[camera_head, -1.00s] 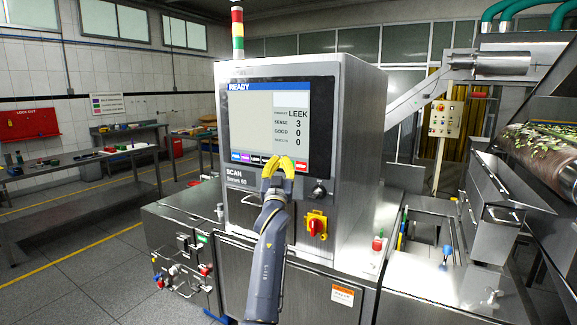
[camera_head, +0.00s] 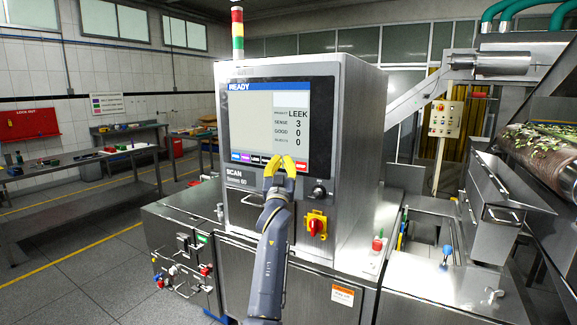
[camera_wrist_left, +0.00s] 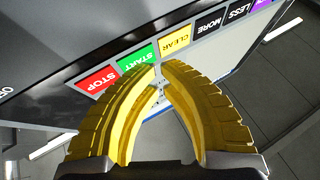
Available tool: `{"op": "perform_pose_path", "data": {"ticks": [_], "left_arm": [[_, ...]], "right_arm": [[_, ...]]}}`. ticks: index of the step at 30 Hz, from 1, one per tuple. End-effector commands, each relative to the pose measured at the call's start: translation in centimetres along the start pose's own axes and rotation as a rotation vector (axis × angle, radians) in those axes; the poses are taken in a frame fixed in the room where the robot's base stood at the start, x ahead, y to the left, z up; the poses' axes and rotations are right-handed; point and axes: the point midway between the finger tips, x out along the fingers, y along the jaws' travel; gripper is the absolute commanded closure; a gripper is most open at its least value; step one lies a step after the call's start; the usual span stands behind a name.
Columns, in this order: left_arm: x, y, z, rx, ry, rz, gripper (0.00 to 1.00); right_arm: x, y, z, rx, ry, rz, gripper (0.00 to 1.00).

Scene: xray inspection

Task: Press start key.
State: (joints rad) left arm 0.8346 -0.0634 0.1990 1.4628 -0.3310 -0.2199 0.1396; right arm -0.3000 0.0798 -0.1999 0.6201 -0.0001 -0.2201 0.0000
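The green START key (camera_wrist_left: 137,62) sits between the red STOP key (camera_wrist_left: 98,80) and the yellow CLEAR key (camera_wrist_left: 175,40) in the left wrist view. These keys line the bottom of the scanner's touchscreen (camera_head: 262,120), which reads READY. My left gripper (camera_head: 279,163) has yellow fingers with a gap between them and holds nothing. Its tips are in front of the key row and hide START in the head view. In the left wrist view, the tips (camera_wrist_left: 160,67) are close by START's lower right corner. I cannot tell whether they touch the panel. My right gripper is out of view.
A black knob (camera_head: 319,191) and a red-yellow rotary switch (camera_head: 316,225) are on the scanner front, right of my left gripper. A door handle (camera_head: 252,200) is to its left. A metal hopper (camera_head: 495,205) stands farther right.

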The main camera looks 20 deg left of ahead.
Motion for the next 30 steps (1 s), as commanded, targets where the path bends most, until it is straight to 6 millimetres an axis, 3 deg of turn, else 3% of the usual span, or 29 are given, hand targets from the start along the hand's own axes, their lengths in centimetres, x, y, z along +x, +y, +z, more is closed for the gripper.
{"op": "perform_pose_path", "data": {"ticks": [30], "left_arm": [[-0.9,-0.5,-0.5,0.0,0.0,0.0,1.0]], "right_arm": [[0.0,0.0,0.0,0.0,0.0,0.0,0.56]]}}
